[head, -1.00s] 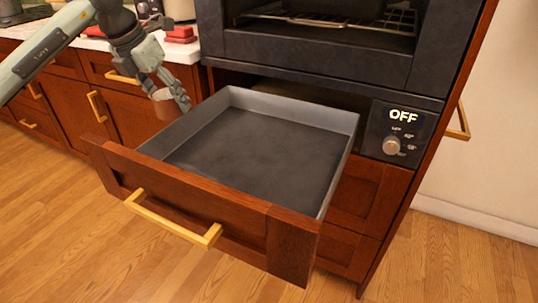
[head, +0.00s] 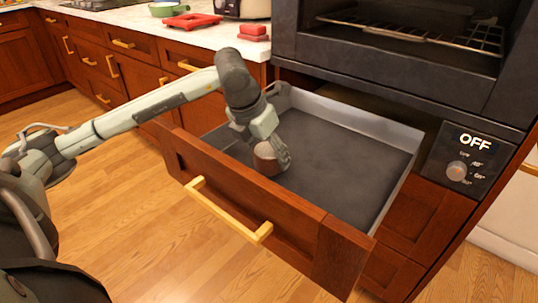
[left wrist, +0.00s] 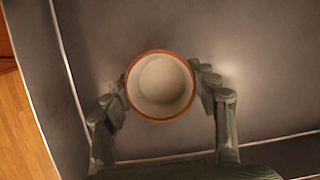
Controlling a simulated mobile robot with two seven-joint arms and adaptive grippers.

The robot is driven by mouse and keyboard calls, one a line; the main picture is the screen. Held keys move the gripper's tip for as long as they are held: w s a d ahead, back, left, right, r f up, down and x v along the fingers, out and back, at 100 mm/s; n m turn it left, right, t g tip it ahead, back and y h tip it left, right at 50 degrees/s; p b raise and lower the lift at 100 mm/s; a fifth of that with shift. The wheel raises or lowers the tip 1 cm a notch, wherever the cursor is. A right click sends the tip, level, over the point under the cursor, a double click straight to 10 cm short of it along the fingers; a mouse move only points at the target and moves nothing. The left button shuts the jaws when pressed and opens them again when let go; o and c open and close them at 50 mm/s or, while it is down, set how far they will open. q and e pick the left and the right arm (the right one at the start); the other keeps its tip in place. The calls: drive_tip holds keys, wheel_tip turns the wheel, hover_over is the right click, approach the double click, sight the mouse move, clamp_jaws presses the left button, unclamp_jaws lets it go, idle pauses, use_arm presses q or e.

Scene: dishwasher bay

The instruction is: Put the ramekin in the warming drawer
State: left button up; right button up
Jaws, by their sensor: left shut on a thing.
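The ramekin (head: 266,160) is a small brown-red cup with a pale inside. My left gripper (head: 272,155) is shut on it, inside the open warming drawer (head: 345,112), near the drawer's front left. In the left wrist view the ramekin (left wrist: 160,86) is upright, its rim facing the camera, with the fingers of my left gripper (left wrist: 165,88) on both sides of it. The grey drawer floor (left wrist: 255,45) lies beneath; I cannot tell whether the ramekin touches it. The rest of the drawer is empty. My right gripper is not in view.
The drawer's wooden front with a gold handle (head: 226,210) stands pulled out. An oven (head: 400,45) with a rack is above it. A control panel reading OFF (head: 468,158) is at the right. Red items (head: 254,31) lie on the left counter.

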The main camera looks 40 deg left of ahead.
use_arm(q)
drive_tip(key=shift+f, duration=0.5)
drive_tip(key=o, duration=1.3)
drive_tip(key=shift+c, duration=0.2)
drive_tip(key=shift+r, duration=0.1)
drive_tip(key=v, duration=1.2)
